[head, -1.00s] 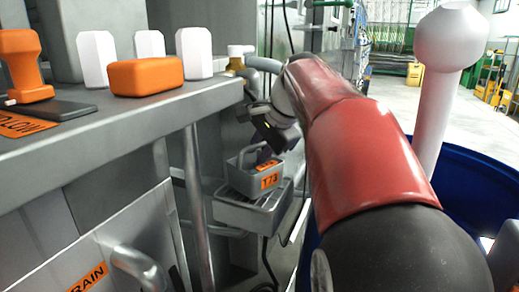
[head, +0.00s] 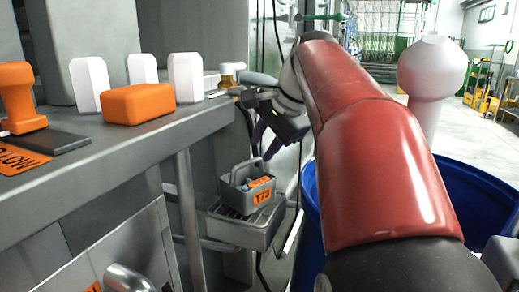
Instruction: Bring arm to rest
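My red and black arm (head: 375,150) reaches from the lower right toward the middle of the head view. My gripper (head: 267,150) is at its far end, pointing down, with dark fingers partly visible. It is above a small grey caddy (head: 232,196) with an orange T73 label, with a visible gap between them. The caddy sits on a grey ledge tray (head: 240,230). I see nothing held in the fingers, but their opening is too small and dark to judge.
A grey counter (head: 110,150) at left carries an orange block (head: 138,104), several white blocks, an orange stamp-like object (head: 18,98) and a brass fitting (head: 230,72). A blue drum (head: 311,215) and a white round-topped post (head: 430,75) stand right. Open floor lies beyond at the right.

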